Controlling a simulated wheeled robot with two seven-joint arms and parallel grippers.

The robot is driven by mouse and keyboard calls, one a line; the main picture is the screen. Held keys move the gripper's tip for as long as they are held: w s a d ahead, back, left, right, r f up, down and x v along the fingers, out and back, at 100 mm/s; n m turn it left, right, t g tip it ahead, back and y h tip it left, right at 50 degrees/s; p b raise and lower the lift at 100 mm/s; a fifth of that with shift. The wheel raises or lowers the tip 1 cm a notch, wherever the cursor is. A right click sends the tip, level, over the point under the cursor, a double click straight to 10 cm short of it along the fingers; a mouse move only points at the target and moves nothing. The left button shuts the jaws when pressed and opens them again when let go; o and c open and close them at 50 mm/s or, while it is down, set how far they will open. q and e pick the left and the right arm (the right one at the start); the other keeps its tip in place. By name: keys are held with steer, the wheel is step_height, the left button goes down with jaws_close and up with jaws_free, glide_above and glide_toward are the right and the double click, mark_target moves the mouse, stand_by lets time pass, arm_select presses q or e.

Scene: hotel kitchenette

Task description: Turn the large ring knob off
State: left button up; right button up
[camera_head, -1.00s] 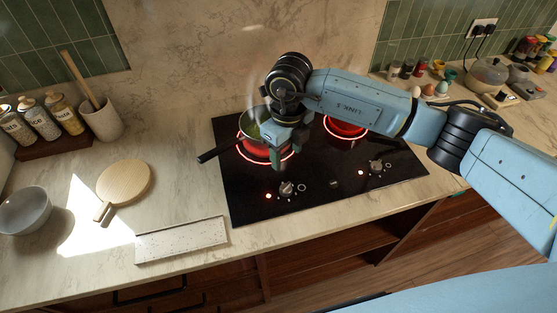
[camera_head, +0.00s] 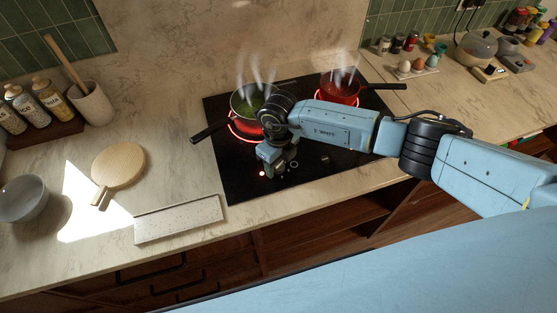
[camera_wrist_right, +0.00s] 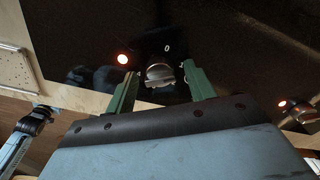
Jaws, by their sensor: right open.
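The black cooktop (camera_head: 225,175) carries two glowing rings. The left ring (camera_head: 233,134) is under a steaming pot with green contents (camera_head: 247,101); the right ring (camera_head: 352,103) is under a steaming red pot (camera_head: 338,88). My right gripper (camera_head: 277,167) is low over the front left of the cooktop, hiding the left knob in the head view. In the right wrist view the knob (camera_wrist_right: 160,75) sits between the open fingers of that gripper (camera_wrist_right: 160,71); I cannot tell whether they touch it. A lit red lamp (camera_wrist_right: 122,58) is beside the knob.
The left pot's handle (camera_head: 209,131) points left; the right pot's handle (camera_head: 385,86) points right. A speckled board (camera_head: 178,219) lies left of the cooktop's front. A round wooden board (camera_head: 118,165) and a grey bowl (camera_head: 22,200) are farther left. A second red lamp (camera_wrist_right: 282,103) glows.

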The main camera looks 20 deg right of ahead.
steer(key=c, duration=1)
steer(key=n+b, duration=0.2)
steer(key=n, duration=0.1)
steer(key=shift+f+b, duration=0.1)
steer(key=shift+b, duration=0.25)
steer(key=n+b, duration=0.7)
steer(key=shift+n+b, duration=0.7)
steer(key=shift+n, duration=0.3)
